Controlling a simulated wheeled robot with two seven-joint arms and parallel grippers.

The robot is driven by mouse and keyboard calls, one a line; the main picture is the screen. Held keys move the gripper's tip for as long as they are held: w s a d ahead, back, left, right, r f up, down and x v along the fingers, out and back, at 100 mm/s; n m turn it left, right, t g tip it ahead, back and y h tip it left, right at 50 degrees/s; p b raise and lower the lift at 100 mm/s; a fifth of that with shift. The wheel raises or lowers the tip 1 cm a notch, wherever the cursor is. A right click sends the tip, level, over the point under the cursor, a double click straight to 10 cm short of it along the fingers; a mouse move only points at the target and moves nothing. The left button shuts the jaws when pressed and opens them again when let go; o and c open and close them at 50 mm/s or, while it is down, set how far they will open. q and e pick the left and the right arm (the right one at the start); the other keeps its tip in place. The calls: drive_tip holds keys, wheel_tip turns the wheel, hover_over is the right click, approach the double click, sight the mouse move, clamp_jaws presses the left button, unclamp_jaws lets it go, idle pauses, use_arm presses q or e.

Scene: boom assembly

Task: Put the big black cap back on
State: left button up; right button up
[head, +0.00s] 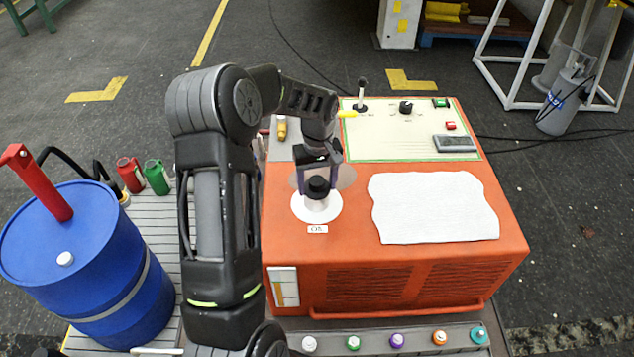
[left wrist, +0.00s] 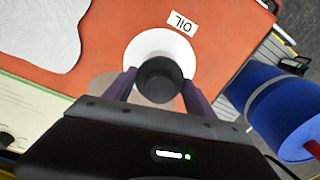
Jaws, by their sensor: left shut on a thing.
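The big black cap (head: 317,186) is between the fingers of my left gripper (head: 319,178), which is shut on it. It also shows in the left wrist view (left wrist: 160,80), between the two purple-grey fingertips (left wrist: 160,86). The cap is over or at the white round oil filler (head: 310,213) on top of the orange machine (head: 400,265), beside the "OIL" label (head: 317,229). I cannot tell whether the cap touches the filler neck. My right gripper is not in view.
A white cloth (head: 435,207) lies right of the filler. A control panel (head: 380,140) with knobs and a lever is behind. A blue drum (head: 85,260) with a red handle stands at left, near red (head: 130,175) and green (head: 157,177) cans. Several small coloured caps line the front ledge (head: 440,338).

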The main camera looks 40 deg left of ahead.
sight(317, 181)
use_arm(q)
drive_tip(key=o, duration=1.2)
drive_tip(key=shift+r, duration=0.1)
drive_tip(key=shift+r+p, duration=0.6)
drive_tip(key=shift+r, duration=0.05)
drive_tip(key=shift+r+p, duration=2.85)
drive_tip(key=shift+r, duration=1.9)
drive_tip(key=shift+f, duration=0.1)
